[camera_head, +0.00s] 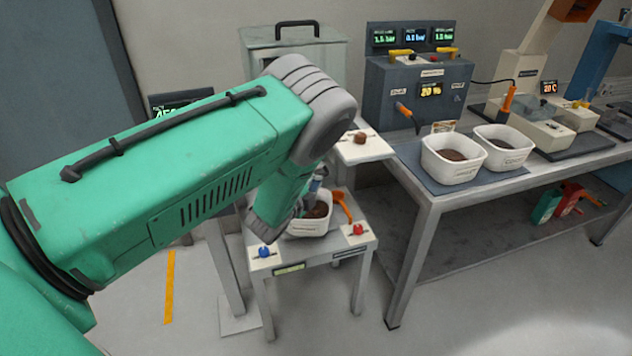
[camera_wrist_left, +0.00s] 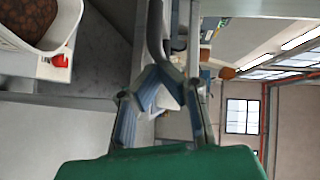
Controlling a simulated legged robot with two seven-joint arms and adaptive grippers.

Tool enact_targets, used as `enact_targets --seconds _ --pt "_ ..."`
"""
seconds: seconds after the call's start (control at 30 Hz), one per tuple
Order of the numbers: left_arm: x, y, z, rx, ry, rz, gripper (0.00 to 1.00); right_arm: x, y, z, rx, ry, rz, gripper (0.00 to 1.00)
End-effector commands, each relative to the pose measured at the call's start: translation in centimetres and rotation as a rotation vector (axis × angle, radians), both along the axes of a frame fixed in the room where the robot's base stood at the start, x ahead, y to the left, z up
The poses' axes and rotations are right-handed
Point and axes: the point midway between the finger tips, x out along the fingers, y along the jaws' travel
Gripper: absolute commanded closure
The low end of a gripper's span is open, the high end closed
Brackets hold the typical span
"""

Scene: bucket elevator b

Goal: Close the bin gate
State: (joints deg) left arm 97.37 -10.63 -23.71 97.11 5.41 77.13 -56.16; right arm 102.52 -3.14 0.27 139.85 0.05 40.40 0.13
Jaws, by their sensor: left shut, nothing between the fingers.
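I cannot pick out the bin gate for certain. An orange lever (camera_head: 341,207) stands at the right side of a white tub (camera_head: 318,227) of brown material on a small stand. I cannot tell whether it belongs to the gate. My left gripper (camera_head: 312,188) is low behind my green forearm, above the tub's left part, and is mostly hidden. In the left wrist view my left gripper (camera_wrist_left: 168,82) is shut and empty. A dark curved bar (camera_wrist_left: 155,30) shows just beyond its fingers; whether they touch cannot be told. My right gripper is not in view.
The stand (camera_head: 320,257) carries a blue knob (camera_head: 264,251) and a red knob (camera_head: 357,230). A grey-green cabinet (camera_head: 330,55) stands behind my arm. On the right, a bench (camera_head: 420,190) carries two white tubs and a control box (camera_head: 385,85). The floor in front is clear.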

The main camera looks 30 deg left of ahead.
Motion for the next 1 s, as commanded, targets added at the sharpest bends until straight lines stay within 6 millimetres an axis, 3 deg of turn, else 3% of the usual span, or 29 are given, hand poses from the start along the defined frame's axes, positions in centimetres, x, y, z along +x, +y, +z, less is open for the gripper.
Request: enact_targets --seconds 0.27,0.6,1.0 --pt "0.1 0.2 0.0 0.000 -0.001 0.000 1.00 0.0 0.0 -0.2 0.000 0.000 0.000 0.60" --pt "3.5 4.1 -0.3 0.000 -0.002 0.001 1.00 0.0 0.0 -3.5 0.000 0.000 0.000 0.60" --pt "3.8 4.8 0.1 0.000 -0.002 0.005 1.00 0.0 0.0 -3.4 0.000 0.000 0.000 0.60"
